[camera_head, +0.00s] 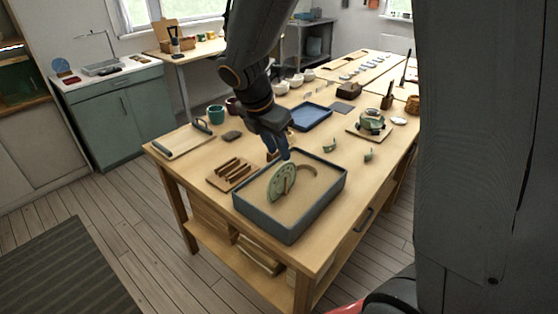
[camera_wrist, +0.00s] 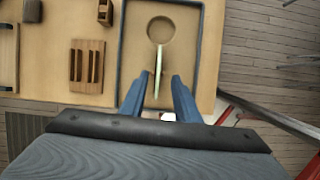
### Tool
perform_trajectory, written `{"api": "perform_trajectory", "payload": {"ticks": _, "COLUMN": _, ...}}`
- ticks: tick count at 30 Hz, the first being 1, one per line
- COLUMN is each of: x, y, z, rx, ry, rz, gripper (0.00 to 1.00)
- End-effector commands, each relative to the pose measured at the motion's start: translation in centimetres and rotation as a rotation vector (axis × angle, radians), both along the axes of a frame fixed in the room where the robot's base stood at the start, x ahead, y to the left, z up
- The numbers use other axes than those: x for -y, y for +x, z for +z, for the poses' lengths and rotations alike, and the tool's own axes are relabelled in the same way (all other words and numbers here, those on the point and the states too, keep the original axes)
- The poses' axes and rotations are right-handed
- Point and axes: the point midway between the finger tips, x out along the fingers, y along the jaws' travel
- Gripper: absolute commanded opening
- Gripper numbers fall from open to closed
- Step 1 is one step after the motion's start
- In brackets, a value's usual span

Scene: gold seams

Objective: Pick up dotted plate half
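The dotted plate half (camera_head: 281,184) is a pale green half disc with dark marks. It stands on edge in a sand-filled tray (camera_head: 330,204) at the front of the workbench. In the wrist view the plate half (camera_wrist: 158,61) shows edge-on as a thin pale strip. My gripper (camera_head: 277,154) points down close above it, with blue fingers. In the wrist view my gripper (camera_wrist: 157,84) is open, one finger on each side of the plate's line, with gaps showing. I cannot tell how far the fingertips reach down beside it.
A round hollow (camera_head: 307,171) marks the sand beside the plate half. A slotted wooden rack (camera_head: 232,173) stands left of the tray. A blue tray (camera_head: 311,117) lies behind, and small green shards (camera_head: 329,146) lie to the right. A teapot (camera_head: 371,121) stands farther right.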

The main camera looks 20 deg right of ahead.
Motion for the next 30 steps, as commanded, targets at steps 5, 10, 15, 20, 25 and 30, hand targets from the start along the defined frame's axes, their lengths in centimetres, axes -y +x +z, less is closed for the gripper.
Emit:
{"api": "perform_trajectory", "payload": {"ticks": 5, "x": 0.2, "y": 0.6, "z": -0.8, "rx": -0.011, "ry": -0.020, "rz": 0.052, "gripper": 0.29}}
{"api": "perform_trajectory", "payload": {"ticks": 10, "x": 0.6, "y": 0.8, "z": -2.4, "rx": -0.010, "ry": -0.019, "rz": 0.052, "gripper": 0.29}}
{"api": "perform_trajectory", "payload": {"ticks": 15, "x": 1.1, "y": 0.8, "z": -4.4, "rx": -0.013, "ry": -0.018, "rz": 0.050, "gripper": 0.29}}
{"api": "perform_trajectory", "payload": {"ticks": 20, "x": 1.7, "y": 1.1, "z": -6.3, "rx": -0.010, "ry": -0.017, "rz": 0.047, "gripper": 0.29}}
{"api": "perform_trajectory", "payload": {"ticks": 25, "x": 2.1, "y": 1.3, "z": -7.2, "rx": -0.009, "ry": -0.017, "rz": 0.045, "gripper": 0.29}}
{"api": "perform_trajectory", "payload": {"ticks": 30, "x": 2.1, "y": 1.4, "z": -7.2, "rx": -0.008, "ry": -0.016, "rz": 0.046, "gripper": 0.29}}
